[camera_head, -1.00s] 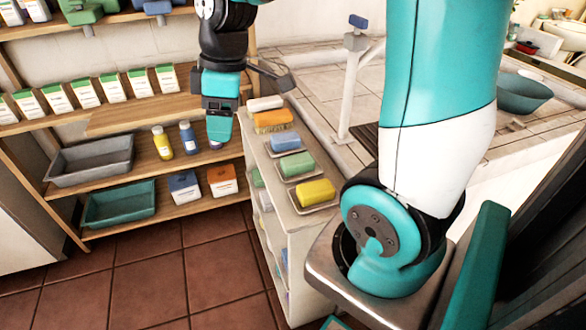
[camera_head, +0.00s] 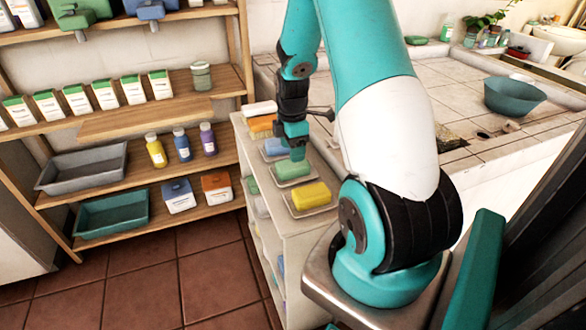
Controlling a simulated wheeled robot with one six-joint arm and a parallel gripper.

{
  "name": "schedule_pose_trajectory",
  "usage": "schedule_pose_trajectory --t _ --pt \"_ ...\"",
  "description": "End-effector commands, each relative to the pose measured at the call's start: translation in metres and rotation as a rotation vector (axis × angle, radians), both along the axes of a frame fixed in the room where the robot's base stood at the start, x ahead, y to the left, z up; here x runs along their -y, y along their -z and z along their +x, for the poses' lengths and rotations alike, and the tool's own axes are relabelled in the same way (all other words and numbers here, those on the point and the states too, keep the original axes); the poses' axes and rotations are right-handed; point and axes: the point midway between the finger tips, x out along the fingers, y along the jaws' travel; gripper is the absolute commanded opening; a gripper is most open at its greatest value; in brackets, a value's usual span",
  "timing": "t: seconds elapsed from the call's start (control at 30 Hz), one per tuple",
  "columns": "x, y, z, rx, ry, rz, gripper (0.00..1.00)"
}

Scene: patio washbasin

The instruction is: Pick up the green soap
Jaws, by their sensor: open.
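The green soap (camera_head: 292,170) lies on a small dish on top of the white cabinet, between the blue soap (camera_head: 276,146) behind it and the yellow soap (camera_head: 311,194) in front. My gripper (camera_head: 297,154) points down at the far edge of the green soap and overlaps it in the picture. I cannot tell whether it touches the soap. The gripper is open and holds nothing; the gap between its fingers is hard to see from here. It partly hides the blue soap.
An orange soap or brush (camera_head: 261,123) and a white bar (camera_head: 258,107) sit farther back on the cabinet (camera_head: 288,235). A wooden shelf with bottles and trays stands left. A tiled counter (camera_head: 440,85) with a teal bowl (camera_head: 514,96) is right.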

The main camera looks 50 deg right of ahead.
Motion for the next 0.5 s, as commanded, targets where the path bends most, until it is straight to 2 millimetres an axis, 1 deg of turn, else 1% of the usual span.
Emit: schedule_pose_trajectory --t 0.03,0.17,0.23,0.4,0.5 --pt "0.000 0.006 0.000 -0.002 0.000 0.001 0.62" --pt "0.000 0.013 0.000 0.000 0.000 0.000 0.62" --pt "0.000 0.020 0.000 -0.002 0.000 0.001 0.62" --pt "0.002 0.047 0.000 -0.003 0.000 0.003 0.62" --pt "0.002 0.058 0.000 -0.001 0.000 0.002 0.62"
